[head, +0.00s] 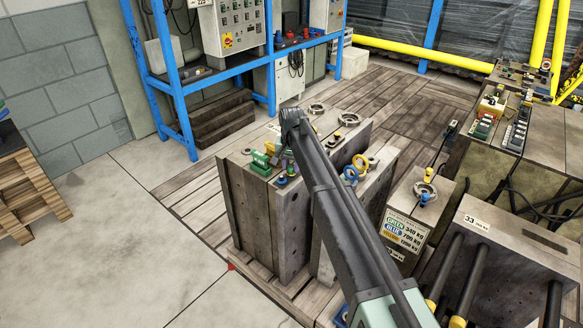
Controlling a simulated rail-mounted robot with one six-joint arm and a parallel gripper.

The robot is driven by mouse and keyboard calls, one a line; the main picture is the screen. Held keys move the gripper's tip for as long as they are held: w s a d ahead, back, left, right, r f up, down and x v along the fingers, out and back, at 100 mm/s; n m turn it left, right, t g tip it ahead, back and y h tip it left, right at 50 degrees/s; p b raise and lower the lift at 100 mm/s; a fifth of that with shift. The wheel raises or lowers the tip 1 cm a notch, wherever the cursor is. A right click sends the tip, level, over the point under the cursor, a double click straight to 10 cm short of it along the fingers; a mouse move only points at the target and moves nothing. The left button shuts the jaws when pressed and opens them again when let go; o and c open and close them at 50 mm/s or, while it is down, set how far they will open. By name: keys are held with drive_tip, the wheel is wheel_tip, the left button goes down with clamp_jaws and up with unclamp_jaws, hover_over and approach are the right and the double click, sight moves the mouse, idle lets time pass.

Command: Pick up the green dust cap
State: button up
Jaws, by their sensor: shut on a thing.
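My arm crosses the picture from the lower right up to its wrist and then turns down over the grey mould block (262,215). My gripper (285,160) is low over the block's top, small and partly covered by my own arm. I cannot tell whether the cap touches the block.
A blue fitting (282,181) is close below my gripper, and yellow and blue rings (355,168) stand to the right. A block with a sign (406,230) stands further right. A blue rack (178,90) is behind. Bare floor (130,250) lies at left.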

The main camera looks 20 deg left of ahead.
sight(292, 165)
wheel_tip(292, 165, up, 20)
drive_tip(key=p, duration=2)
